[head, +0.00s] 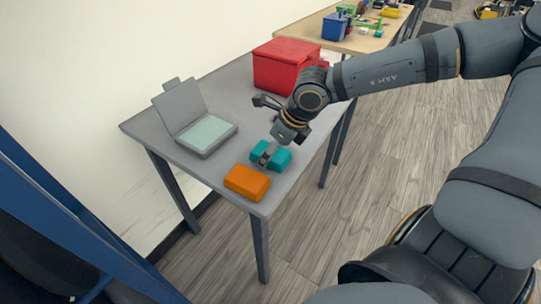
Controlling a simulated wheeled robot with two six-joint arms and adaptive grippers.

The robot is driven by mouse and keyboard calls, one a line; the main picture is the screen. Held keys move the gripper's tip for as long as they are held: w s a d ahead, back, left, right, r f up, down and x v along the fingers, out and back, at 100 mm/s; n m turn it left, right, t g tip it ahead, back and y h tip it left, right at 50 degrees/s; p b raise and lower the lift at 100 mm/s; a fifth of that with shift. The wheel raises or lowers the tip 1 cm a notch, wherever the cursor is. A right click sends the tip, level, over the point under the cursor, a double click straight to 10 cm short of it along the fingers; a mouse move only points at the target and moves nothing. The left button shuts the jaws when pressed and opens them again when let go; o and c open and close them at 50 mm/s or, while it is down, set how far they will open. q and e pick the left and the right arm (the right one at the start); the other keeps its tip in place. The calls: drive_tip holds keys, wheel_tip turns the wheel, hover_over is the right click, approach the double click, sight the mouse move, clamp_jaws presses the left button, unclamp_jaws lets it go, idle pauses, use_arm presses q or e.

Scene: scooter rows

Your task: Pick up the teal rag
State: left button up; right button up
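The teal rag (284,158) lies on the grey table near its front right edge, and teal shows on both sides of my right gripper. My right gripper (266,160) reaches down from the right with its fingertips at the rag, covering its middle. I cannot tell whether the fingers are closed on it or only over it. My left gripper is not in view.
An orange block-like item (247,182) sits just in front of the rag, close to the table's front corner. A grey open case (206,133) stands at the left of the table (217,91). A red box (284,66) stands at the back. A wooden table (353,41) with small items is beyond.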

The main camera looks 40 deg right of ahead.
drive_tip(key=shift+f+b, duration=0.15)
drive_tip(key=shift+b, duration=0.2)
drive_tip(key=shift+c, duration=0.3)
drive_tip(key=c, duration=1.1)
